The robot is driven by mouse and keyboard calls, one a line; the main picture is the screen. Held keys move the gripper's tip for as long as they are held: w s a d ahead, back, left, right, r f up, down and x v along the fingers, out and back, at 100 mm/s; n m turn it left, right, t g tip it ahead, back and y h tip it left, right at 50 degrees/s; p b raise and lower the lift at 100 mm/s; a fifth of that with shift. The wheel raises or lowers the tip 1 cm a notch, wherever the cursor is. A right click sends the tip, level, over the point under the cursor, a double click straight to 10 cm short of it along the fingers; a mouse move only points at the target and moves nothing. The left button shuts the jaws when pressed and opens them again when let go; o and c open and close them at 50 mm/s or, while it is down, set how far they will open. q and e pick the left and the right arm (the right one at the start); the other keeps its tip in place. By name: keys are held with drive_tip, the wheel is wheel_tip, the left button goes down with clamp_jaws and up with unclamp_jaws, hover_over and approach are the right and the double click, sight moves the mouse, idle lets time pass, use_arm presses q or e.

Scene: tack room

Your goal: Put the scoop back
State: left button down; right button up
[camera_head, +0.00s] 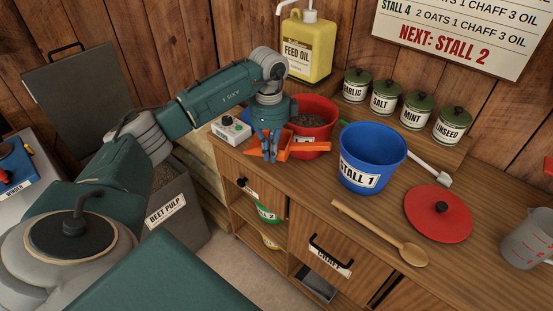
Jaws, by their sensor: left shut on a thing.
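My left gripper (270,155) is over the left part of the wooden counter, shut on an orange scoop (308,147). The scoop shows on both sides of the fingers, in front of a red bucket (316,108) with brown feed in it. The fingers hide part of the scoop, and I cannot tell whether it touches the counter or the bucket. My right gripper is not in view.
A blue STALL 1 bucket (372,157) stands right of the scoop. A wooden spoon (385,235), red lid (438,213) and clear jug (527,238) lie or stand farther right. A small white device (231,130) is on the left. An open BEET PULP bin (182,215) stands below.

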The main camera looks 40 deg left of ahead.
use_arm(q)
drive_tip(key=shift+f+b, duration=2.7)
drive_tip(key=shift+f, duration=0.65)
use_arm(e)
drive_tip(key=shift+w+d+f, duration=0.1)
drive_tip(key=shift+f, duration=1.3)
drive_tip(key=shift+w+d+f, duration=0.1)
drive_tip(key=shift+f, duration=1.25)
use_arm(q)
drive_tip(key=shift+f+b, duration=0.3)
drive_tip(key=shift+f, duration=0.35)
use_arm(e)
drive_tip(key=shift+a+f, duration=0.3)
